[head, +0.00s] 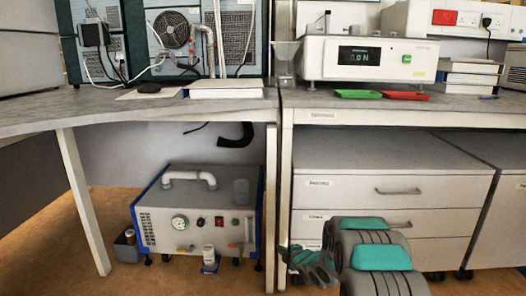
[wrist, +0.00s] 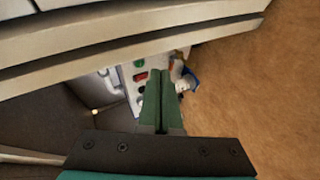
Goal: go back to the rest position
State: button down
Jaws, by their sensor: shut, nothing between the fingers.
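My gripper (head: 313,262) is low in front of the drawer cabinet in the head view, to the right of the floor machine. In the wrist view my gripper (wrist: 161,84) shows two green fingers closed together with nothing between them. Part of my arm shows at the lower right of the head view. The gripper holds no object and hangs below the level of the table top.
The drawer cabinet (head: 385,163) stands close behind my gripper, under the bench (head: 450,113). A grey and blue machine (head: 200,212) sits on the floor at left. A display device (head: 366,58) and green (head: 358,94) and red (head: 405,95) trays are on the bench.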

jog(key=s+d+r+m+g+h+p, duration=0.1)
jog(key=s+d+r+m+g+h, duration=0.1)
jog(key=s+d+r+m, duration=0.4)
jog(key=s+d+r+m+g+h, duration=0.1)
jog(key=s+d+r+h, duration=0.2)
jog(key=s, duration=0.5)
jog(key=s+d+r+m+g+h+p, duration=0.1)
jog(key=s+d+r+m+g+h, duration=0.2)
jog(key=s+r, duration=0.35)
jog(key=s+a+r+m+g, duration=0.1)
jog(key=s+r+m+g, duration=0.1)
jog(key=s, duration=1.1)
jog(key=s+a+r+m+g+y+p, duration=0.1)
jog(key=s+m, duration=0.4)
jog(key=s, duration=0.9)
jog(key=s+a+r+m+g+y+p, duration=0.1)
jog(key=s+r+m+g, duration=0.2)
jog(key=s, duration=1)
jog(key=shift+s+a+r+m+g, duration=0.25)
jog(key=shift+a+r+g, duration=0.2)
jog(key=shift+g, duration=0.25)
